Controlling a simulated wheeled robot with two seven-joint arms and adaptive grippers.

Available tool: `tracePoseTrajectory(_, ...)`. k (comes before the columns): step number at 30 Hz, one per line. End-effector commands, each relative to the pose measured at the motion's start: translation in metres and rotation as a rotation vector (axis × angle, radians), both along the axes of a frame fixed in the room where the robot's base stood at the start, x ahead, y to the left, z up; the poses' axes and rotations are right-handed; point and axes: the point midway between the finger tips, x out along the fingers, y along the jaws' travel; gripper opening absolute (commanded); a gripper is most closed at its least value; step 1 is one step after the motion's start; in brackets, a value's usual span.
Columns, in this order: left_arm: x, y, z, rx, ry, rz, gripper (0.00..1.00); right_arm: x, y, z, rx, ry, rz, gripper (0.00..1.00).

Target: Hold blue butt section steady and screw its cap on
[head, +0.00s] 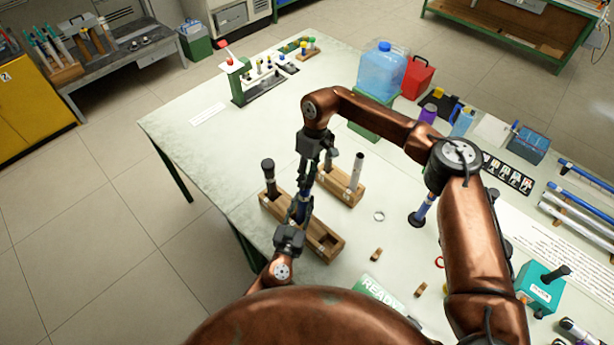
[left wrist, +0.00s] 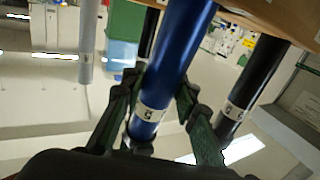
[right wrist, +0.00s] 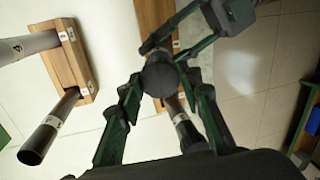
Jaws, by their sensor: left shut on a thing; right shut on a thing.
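The blue butt section (head: 303,208) stands upright in the front wooden rack (head: 327,244). My left gripper (head: 299,212) is shut around it from the near side. In the left wrist view the blue tube (left wrist: 178,65) runs between the fingers, with a pale label band near its upper end. My right gripper (head: 310,168) is above the section and shut on a dark round cap (right wrist: 160,76), seen from on top. The cap is in line with the section; whether its thread is engaged is hidden. My left gripper's fingers also show in the right wrist view (right wrist: 220,18).
A black section (head: 268,178) stands in the front rack's far-left end. The back rack (head: 342,188) holds a grey tube (head: 357,170) and a black one (right wrist: 45,132). A ring (head: 379,216) and small wooden pieces (head: 376,254) lie right of the racks.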

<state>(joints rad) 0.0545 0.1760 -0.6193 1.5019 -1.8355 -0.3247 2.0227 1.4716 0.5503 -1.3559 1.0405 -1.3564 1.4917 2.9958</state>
Motion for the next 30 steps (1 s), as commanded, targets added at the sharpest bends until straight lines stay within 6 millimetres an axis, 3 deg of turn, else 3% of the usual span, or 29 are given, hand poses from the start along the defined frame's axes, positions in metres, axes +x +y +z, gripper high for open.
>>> tracePoseTrajectory(9,-0.003,-0.007,0.0,-0.004,0.003,-0.014,0.0,0.0,0.003,0.002,0.004,0.001,-0.014,0.23)
tracePoseTrajectory(10,-0.003,-0.007,0.0,-0.004,0.003,-0.014,0.0,0.0,0.003,0.002,0.004,0.001,-0.014,0.35)
tracePoseTrajectory(17,-0.003,-0.007,0.0,-0.006,0.004,-0.014,0.0,0.0,0.001,0.001,0.002,0.001,-0.013,0.5)
tracePoseTrajectory(26,-0.003,-0.007,0.0,-0.008,0.005,-0.013,0.0,0.001,0.0,0.002,-0.001,0.0,-0.014,0.5)
tracePoseTrajectory(30,-0.003,-0.007,0.0,-0.008,0.005,-0.013,0.0,0.003,-0.001,0.013,0.0,-0.002,-0.015,0.5)
